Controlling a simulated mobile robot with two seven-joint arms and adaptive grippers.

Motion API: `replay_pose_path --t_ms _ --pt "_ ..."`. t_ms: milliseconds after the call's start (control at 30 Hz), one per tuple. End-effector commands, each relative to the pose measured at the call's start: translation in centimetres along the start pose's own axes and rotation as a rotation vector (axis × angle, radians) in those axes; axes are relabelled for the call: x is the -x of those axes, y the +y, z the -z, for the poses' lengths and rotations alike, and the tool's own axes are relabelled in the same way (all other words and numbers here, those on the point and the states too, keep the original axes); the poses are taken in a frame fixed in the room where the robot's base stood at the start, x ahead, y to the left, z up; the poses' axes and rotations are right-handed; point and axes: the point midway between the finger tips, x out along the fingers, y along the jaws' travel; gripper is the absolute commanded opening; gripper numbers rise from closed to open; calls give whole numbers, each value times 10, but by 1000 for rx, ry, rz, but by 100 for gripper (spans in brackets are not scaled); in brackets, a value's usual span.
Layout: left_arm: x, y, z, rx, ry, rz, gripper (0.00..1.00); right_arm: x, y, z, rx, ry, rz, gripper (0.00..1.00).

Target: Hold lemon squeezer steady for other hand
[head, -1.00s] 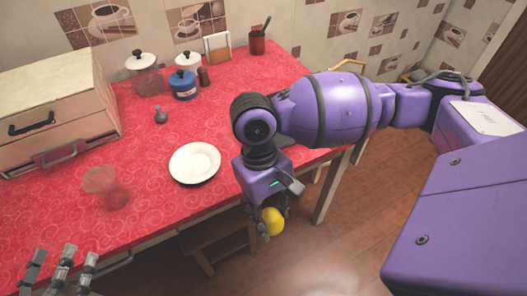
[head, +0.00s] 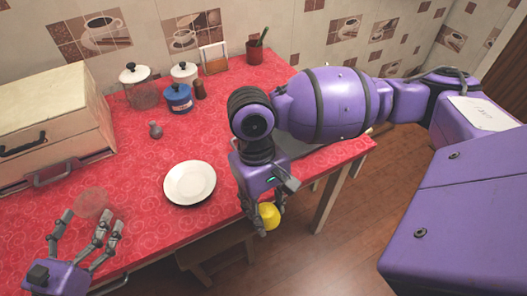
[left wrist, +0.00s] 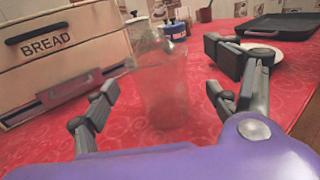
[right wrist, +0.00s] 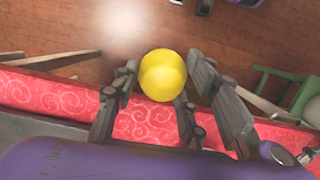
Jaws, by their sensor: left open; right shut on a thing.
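A see-through pinkish glass vessel, which seems to be the lemon squeezer (head: 92,202), stands upright on the red counter. My left gripper (head: 92,220) is open, with its fingertips pointing at the vessel from the near side. In the left wrist view the vessel (left wrist: 165,92) stands between and beyond the spread fingers (left wrist: 160,88); I see no clear contact. My right gripper (head: 262,221) is shut on a yellow lemon (head: 269,214), held out past the counter's front edge. The lemon (right wrist: 162,76) shows between the fingers in the right wrist view.
A white plate (head: 189,183) lies right of the vessel. A cream bread box (head: 55,120) stands at the left. A small grey bottle (head: 156,130), lidded jars (head: 178,98) and a red pot (head: 255,49) stand further back. Bare counter lies between vessel and plate.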

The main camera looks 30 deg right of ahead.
Motion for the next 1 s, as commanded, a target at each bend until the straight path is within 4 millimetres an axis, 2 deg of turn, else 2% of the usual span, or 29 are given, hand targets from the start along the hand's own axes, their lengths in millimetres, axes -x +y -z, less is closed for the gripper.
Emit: replay_pose_path --t_ms 100,233,633,1000 --pt "-20 0 -3 0 -3 1 81 10 0 1 1 12 0 19" --pt "-32 0 -1 2 -2 1 81 13 0 1 1 15 0 19" --pt "-39 0 1 2 1 1 81 14 0 0 1 16 0 19" --pt "-39 0 0 2 0 1 33 14 0 0 1 15 0 19"
